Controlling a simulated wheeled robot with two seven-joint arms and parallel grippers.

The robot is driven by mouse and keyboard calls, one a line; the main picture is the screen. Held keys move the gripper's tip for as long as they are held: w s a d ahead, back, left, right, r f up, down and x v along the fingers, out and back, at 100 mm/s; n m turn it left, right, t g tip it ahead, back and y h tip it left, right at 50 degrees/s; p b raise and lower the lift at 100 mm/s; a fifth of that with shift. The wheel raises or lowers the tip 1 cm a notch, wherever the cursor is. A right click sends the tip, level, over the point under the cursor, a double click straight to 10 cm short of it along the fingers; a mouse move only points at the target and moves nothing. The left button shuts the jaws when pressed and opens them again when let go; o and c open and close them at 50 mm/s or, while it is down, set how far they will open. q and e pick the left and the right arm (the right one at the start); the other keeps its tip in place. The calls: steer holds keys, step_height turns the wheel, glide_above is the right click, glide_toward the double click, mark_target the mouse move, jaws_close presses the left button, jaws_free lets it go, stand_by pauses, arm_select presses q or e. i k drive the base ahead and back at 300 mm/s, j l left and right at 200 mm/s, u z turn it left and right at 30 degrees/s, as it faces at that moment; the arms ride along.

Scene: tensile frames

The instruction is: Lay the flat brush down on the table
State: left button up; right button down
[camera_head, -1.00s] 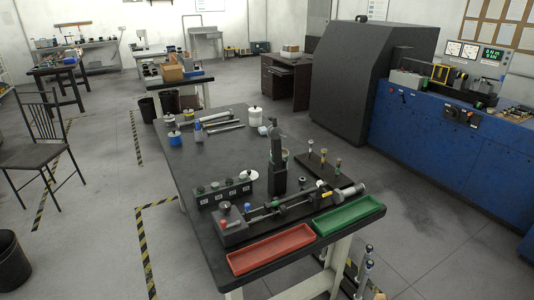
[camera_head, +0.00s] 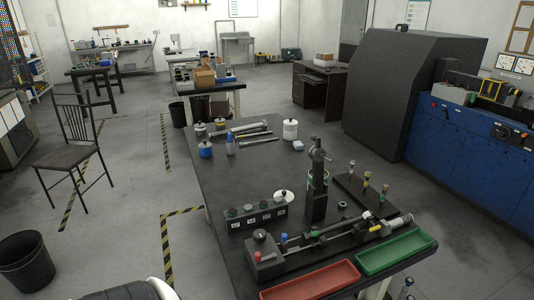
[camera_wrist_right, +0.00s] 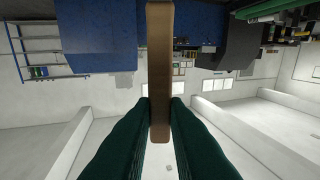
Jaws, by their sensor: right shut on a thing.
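In the right wrist view a long, flat brown strip, seemingly the flat brush (camera_wrist_right: 159,55), runs from the top edge down to the fingertips. My right gripper (camera_wrist_right: 160,106), with dark green fingers, is shut on it. The room looks upside down in this view, and no table shows below the brush. The dark table (camera_head: 228,181) stands in the middle of the head view. Neither gripper shows in the head view.
A red tray (camera_head: 310,281), a green tray (camera_head: 396,252) and a black bench device (camera_head: 265,257) crowd the table's near end. The table's left middle is bare. A chair (camera_head: 75,155) stands left.

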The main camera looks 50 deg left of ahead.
mark_target(271, 168)
steer(key=i+j, duration=0.1)
steer(key=j, duration=1.4)
steer(key=i+j, duration=0.15)
steer(key=j, duration=0.6)
steer(key=i+j, duration=0.1)
steer(key=j, duration=1.4)
steer(key=i+j, duration=0.15)
steer(key=j, duration=0.6)
steer(key=i+j, duration=0.1)
steer(key=j, duration=0.65)
steer(key=i+j, duration=0.4)
